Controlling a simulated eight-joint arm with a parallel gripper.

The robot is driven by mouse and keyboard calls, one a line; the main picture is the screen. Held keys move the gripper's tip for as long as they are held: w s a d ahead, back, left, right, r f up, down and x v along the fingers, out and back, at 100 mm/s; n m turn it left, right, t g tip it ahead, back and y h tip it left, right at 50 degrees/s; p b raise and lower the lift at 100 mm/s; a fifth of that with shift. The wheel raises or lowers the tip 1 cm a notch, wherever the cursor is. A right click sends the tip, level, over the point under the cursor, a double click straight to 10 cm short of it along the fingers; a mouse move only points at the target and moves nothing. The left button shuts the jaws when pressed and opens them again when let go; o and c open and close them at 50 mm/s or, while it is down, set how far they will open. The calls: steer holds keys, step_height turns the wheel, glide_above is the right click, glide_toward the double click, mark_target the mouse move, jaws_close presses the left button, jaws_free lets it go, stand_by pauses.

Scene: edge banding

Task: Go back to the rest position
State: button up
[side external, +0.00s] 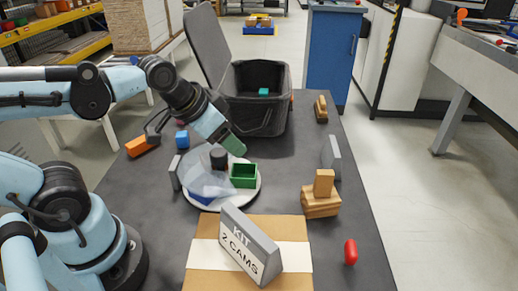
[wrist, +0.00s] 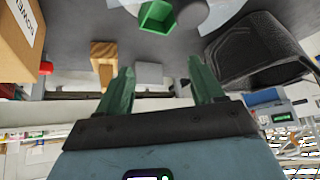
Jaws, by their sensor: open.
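My gripper (side external: 236,146) has green fingers. It hangs in the air above and behind the white round plate (side external: 253,192), apart from everything on the table. In the wrist view my gripper (wrist: 160,88) shows two green fingers spread wide, with nothing between them. On the plate stand a green open box (side external: 243,176), a dark cylinder (side external: 218,158) and a clear, bluish see-through piece (side external: 208,181). A blue piece (side external: 202,198) is partly hidden under it. The green box also shows in the wrist view (wrist: 157,17).
A black bin (side external: 258,110) with its lid raised stands behind my gripper, a teal block (side external: 263,91) inside. A cardboard box (side external: 205,262) with a grey kit sign (side external: 250,248) is in front. Wooden blocks (side external: 321,203) and a red capsule (side external: 350,252) lie right.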

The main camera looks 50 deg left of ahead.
steer(key=shift+s+a+f+n, duration=0.3)
steer(key=shift+s+f+n, duration=0.15)
steer(key=shift+n, duration=0.35)
